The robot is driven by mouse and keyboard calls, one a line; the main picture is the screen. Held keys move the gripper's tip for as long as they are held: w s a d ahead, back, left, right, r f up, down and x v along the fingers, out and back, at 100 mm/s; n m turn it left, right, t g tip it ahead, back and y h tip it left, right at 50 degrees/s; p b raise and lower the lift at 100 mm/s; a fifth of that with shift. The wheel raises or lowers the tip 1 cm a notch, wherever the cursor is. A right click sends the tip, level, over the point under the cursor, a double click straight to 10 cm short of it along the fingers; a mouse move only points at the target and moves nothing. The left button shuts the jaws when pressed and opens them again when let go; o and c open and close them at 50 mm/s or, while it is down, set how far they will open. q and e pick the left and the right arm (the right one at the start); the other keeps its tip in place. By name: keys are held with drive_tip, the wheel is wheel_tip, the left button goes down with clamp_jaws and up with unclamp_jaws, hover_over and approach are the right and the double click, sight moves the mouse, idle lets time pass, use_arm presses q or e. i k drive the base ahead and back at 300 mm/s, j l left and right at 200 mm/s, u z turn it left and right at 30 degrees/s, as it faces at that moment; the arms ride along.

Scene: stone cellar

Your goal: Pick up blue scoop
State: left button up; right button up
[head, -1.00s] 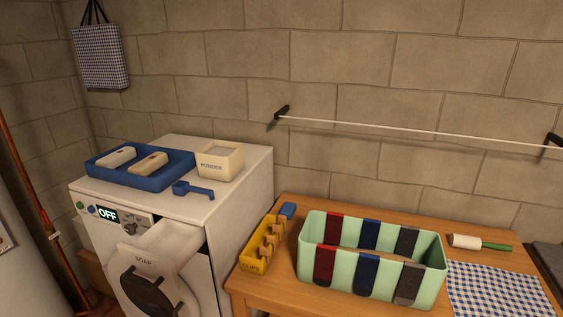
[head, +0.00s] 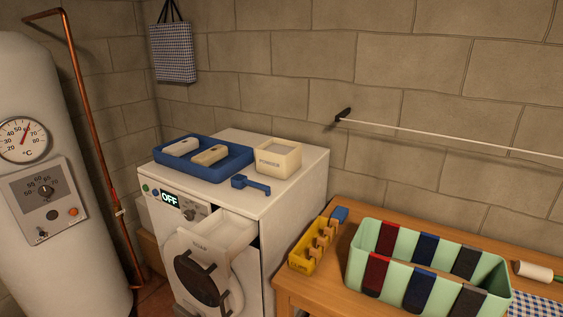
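The blue scoop (head: 250,184) lies on top of the white washing machine (head: 285,208), near its front edge. It sits in front of the cream powder box (head: 278,158) and to the right of the blue tray (head: 238,170), apart from both. Its handle points to the right. Neither of my grippers shows in the head view.
The soap drawer (head: 222,238) is pulled out below the machine's top. A wooden table (head: 300,286) stands to the right with a yellow clip box (head: 303,262) and a mint green bin (head: 385,279). A boiler (head: 55,130) and copper pipe (head: 95,130) stand left.

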sight(251, 185)
drive_tip(key=z, duration=0.55)
drive_tip(key=j+z, duration=0.85)
drive_tip(key=z, duration=0.2)
drive_tip(key=k+j+z, duration=0.15)
drive_tip(key=j, duration=0.2)
drive_tip(key=k+j+z, duration=0.15)
drive_tip(key=j, duration=0.15)
drive_tip(key=k+j+z, duration=0.15)
drive_tip(key=j, duration=0.2)
